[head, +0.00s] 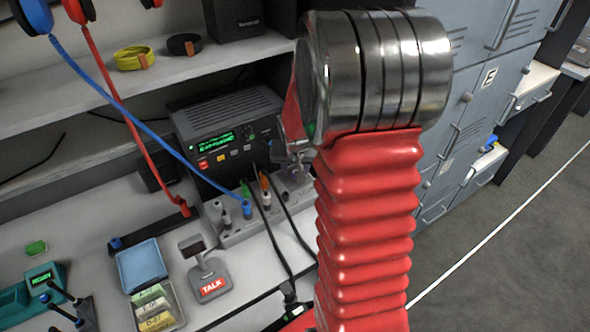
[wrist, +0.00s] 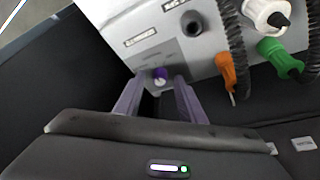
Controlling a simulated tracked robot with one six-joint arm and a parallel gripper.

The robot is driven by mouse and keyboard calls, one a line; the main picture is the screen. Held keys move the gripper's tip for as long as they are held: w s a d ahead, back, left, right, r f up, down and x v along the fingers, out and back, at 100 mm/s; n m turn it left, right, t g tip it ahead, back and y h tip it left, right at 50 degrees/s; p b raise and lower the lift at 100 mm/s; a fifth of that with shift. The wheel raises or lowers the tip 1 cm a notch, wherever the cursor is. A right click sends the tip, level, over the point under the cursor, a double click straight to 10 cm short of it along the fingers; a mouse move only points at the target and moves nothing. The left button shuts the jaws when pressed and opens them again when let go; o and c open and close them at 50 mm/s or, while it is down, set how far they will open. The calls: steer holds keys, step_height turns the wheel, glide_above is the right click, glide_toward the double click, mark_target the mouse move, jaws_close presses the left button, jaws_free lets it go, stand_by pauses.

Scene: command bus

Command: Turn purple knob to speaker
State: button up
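The purple knob (wrist: 160,74) sits low on a grey panel face (wrist: 180,50) in the wrist view. Small labels are on the panel above it, too blurred to read surely. My gripper (wrist: 158,82) is open, with one pale purple finger on each side of the knob. A gap shows between the fingers, and I cannot tell whether either touches the knob. In the head view my gripper (head: 296,150) is mostly hidden behind my red arm, at the right end of the grey connector box (head: 238,232).
Orange (wrist: 227,72) and green (wrist: 279,57) plugs and dark coiled cables stand right of the knob. A black radio (head: 228,135) with a green display is behind the box. A TALK microphone base (head: 209,281) and a blue tray (head: 141,264) lie on the desk.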

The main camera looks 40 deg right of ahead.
steer(key=shift+c, duration=0.2)
jaws_close()
steer(key=shift+r+n+y, duration=0.1)
steer(key=shift+n+y, duration=0.3)
steer(key=shift+n, duration=0.6)
stand_by(0.8)
steer(key=shift+d+n+t+y, duration=0.15)
steer(key=shift+n+t+y, duration=0.35)
steer(key=shift+n, duration=0.9)
steer(key=shift+n+y, duration=0.8)
steer(key=shift+n, duration=1.4)
steer(key=shift+o, duration=0.2)
jaws_free()
steer(key=shift+d, duration=0.1)
